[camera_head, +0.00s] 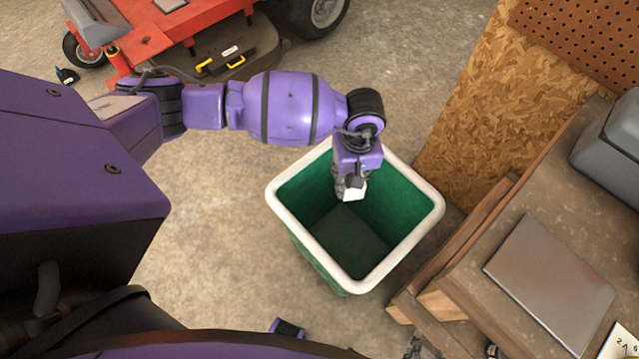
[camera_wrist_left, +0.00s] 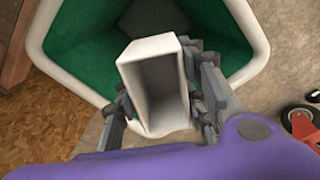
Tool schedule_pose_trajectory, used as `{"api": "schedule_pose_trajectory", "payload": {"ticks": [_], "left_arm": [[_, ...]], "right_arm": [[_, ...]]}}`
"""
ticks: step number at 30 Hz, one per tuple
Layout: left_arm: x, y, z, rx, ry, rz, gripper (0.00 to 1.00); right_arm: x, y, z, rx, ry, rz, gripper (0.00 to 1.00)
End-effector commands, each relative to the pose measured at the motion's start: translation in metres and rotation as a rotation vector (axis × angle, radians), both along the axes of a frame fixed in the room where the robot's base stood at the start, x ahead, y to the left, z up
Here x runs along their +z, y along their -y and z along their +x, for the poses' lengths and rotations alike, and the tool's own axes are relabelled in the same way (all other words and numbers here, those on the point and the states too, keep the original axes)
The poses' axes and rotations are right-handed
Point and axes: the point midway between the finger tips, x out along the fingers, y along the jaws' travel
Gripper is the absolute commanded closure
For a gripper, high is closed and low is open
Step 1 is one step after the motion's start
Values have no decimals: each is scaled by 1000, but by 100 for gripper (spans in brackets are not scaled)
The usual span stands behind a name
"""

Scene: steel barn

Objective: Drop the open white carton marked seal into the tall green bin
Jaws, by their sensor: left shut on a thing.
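The tall green bin (camera_head: 432,209) with a thick white rim stands on the floor in the middle of the head view, and its inside looks empty. My left gripper (camera_head: 350,189) hangs over the bin's opening. It is shut on the open white carton (camera_head: 354,190), of which only a small part shows there. In the left wrist view the carton (camera_wrist_left: 161,85) is between the two fingers of my left gripper (camera_wrist_left: 165,98), its open top showing an empty inside. The bin's white rim (camera_wrist_left: 249,30) shows behind it. No seal marking is readable. My right gripper is not seen clearly.
A wooden bench (camera_head: 475,277) stands right of the bin with a flat metal plate (camera_head: 550,285) and a grey case (camera_head: 612,140) on it. A chipboard panel (camera_head: 505,110) rises behind. A red mower (camera_head: 150,35) stands at the upper left. Bare concrete lies left of the bin.

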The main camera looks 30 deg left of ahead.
Motion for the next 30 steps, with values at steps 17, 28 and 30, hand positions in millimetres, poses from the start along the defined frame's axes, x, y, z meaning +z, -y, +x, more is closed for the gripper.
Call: {"api": "schedule_pose_trajectory", "payload": {"ticks": [17, 28, 30], "left_arm": [[-51, 6, 10, 43, 8, 1, 80], [-65, 6, 13, 43, 16, 1, 80], [-65, 6, 13, 43, 16, 1, 80]], "right_arm": [[-29, -2, -11, 5, -28, -1, 60], [-35, -4, -4, 12, -20, -1, 60], [-34, -4, -2, 12, -15, 0, 60]]}}
